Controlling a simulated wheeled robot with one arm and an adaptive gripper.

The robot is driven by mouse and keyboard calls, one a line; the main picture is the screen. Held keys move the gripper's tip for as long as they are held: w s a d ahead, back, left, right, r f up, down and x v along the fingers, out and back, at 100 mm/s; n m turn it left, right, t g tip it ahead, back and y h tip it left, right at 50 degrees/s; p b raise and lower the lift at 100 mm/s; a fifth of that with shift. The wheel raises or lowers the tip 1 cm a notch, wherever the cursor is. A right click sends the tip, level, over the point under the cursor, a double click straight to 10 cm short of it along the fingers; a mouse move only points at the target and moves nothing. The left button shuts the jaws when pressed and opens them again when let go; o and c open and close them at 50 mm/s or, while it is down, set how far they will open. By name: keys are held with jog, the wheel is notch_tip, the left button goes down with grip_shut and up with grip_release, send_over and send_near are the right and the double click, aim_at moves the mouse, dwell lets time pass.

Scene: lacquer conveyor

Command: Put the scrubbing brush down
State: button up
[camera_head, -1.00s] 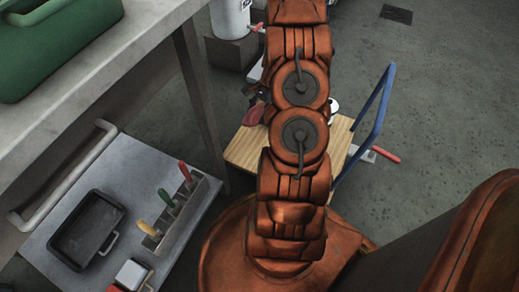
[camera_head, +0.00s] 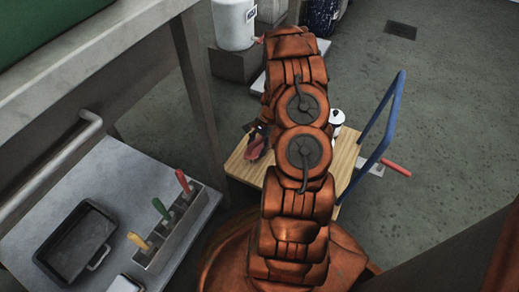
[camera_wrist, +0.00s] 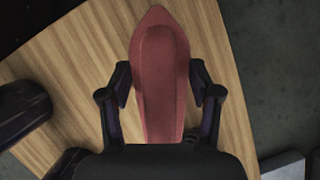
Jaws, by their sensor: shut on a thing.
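The scrubbing brush (camera_wrist: 160,80) is a reddish-brown, pointed block seen from above in the wrist view. My gripper (camera_wrist: 160,82) is shut on it, with one dark finger at each side. In the head view, the brush (camera_head: 256,148) shows just left of my arm, over the left part of a wooden cart top (camera_head: 347,165). The cart top (camera_wrist: 85,50) also lies beneath the brush in the wrist view. I cannot tell whether the brush touches the wood. My arm hides much of the cart top in the head view.
The cart has a blue handle (camera_head: 377,140) on its right. A white object (camera_head: 336,119) shows beside my arm. At the left, a grey surface holds a black tray (camera_head: 76,243) and a rack (camera_head: 178,228) with coloured handles. A dark object (camera_wrist: 20,112) is left of the brush.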

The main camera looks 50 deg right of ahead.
jog(key=shift+f, duration=0.95)
jog(key=shift+f, duration=0.1)
jog(key=o, duration=1.3)
jog(key=p+v, duration=0.4)
jog(key=v, duration=0.8)
jog(key=shift+p, duration=0.4)
jog(key=shift+s, duration=0.1)
